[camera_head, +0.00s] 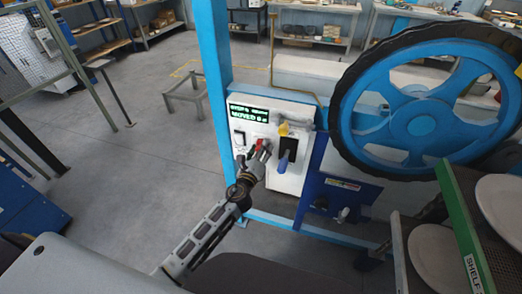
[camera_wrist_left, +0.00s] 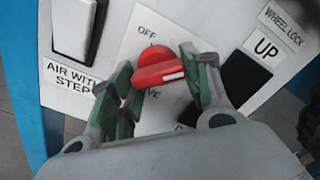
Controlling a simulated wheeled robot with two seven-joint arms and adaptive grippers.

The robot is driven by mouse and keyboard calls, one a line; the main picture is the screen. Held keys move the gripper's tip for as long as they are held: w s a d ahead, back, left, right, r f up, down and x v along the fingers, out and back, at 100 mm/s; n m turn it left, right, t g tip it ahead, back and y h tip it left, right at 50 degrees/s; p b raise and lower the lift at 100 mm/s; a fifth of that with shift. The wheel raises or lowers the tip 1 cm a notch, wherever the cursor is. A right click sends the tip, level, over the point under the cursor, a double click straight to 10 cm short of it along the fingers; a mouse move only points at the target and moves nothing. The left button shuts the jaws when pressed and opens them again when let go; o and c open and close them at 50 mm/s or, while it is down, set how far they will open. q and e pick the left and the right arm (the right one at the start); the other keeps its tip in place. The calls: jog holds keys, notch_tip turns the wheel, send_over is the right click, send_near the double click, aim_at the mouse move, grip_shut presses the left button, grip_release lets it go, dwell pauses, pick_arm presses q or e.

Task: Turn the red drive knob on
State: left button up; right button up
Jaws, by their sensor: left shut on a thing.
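The red drive knob (camera_wrist_left: 158,68) sits on a white plate of the control panel, with an OFF label above it and a partly covered label ending in "VE" below. Its grip lies nearly crosswise, with a white mark toward its right end. My left gripper (camera_wrist_left: 165,85) has its green-padded fingers on either side of the knob and is shut on it. In the head view the knob (camera_head: 260,144) shows as a small red spot at the tip of my left gripper (camera_head: 257,154). My right gripper is not in view.
A white rocker switch (camera_wrist_left: 74,28) is left of the knob, and a dark wheel lock slot (camera_wrist_left: 243,77) marked UP is right of it. In the head view, a green-lit display (camera_head: 249,114), a blue-handled lever (camera_head: 283,162) and a large blue wheel (camera_head: 425,110) stand close by.

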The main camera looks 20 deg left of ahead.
pick_arm(q)
jog(key=o, duration=1)
jog(key=shift+s+a, duration=0.2)
jog(key=shift+s, duration=5.8)
jog(key=shift+n, duration=0.3)
